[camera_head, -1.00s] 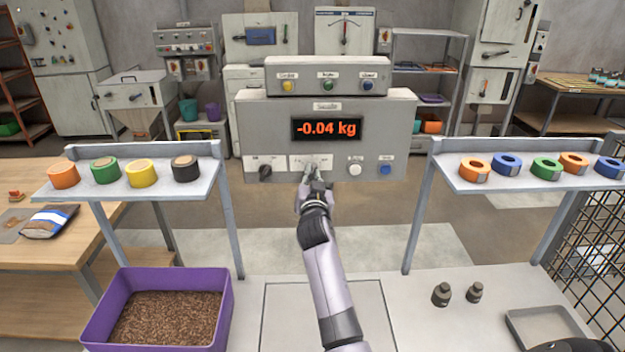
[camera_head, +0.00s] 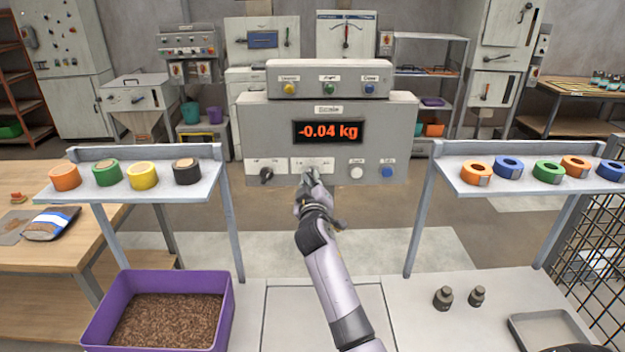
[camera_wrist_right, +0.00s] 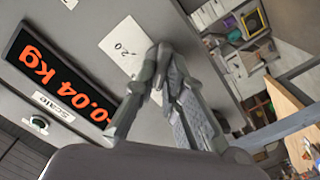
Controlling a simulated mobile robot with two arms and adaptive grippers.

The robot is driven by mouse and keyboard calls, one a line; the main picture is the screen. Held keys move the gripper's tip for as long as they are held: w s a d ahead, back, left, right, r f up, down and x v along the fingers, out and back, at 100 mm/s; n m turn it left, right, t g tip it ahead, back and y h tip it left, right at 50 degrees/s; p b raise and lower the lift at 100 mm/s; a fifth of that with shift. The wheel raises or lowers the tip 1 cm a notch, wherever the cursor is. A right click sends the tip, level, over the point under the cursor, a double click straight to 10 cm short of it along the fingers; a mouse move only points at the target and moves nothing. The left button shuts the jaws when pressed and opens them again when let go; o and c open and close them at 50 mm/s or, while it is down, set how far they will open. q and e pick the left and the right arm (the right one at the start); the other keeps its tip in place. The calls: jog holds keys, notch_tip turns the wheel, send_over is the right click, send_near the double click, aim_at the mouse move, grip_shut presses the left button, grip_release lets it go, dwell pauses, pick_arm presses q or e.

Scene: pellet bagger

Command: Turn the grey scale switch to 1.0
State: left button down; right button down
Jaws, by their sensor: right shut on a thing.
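The scale's grey control box (camera_head: 265,125) stands ahead with a lit red display (camera_head: 328,132) reading -0.04 kg. Below the display is a white label plate (camera_head: 325,164); in the right wrist view this plate (camera_wrist_right: 120,42) shows a "2.0" mark. My right gripper (camera_head: 311,175) is at the panel just under that plate. Its fingers (camera_wrist_right: 163,60) are closed on the grey scale switch, which they mostly hide, so I cannot read where it points. My left gripper is not in view.
A black knob (camera_head: 266,175) sits left of the gripper; a white button (camera_head: 356,171) and a blue button (camera_head: 387,171) sit right. Tape shelves (camera_head: 140,196) flank the box. A purple pellet bin (camera_head: 225,300) and two weights (camera_head: 443,296) stand on the bench.

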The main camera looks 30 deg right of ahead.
jog(key=shift+a+f+n, duration=0.1)
jog(key=shift+n, duration=1)
jog(key=c, duration=1.7)
grip_release()
jog(key=shift+o, duration=0.2)
jog(key=v, duration=1.2)
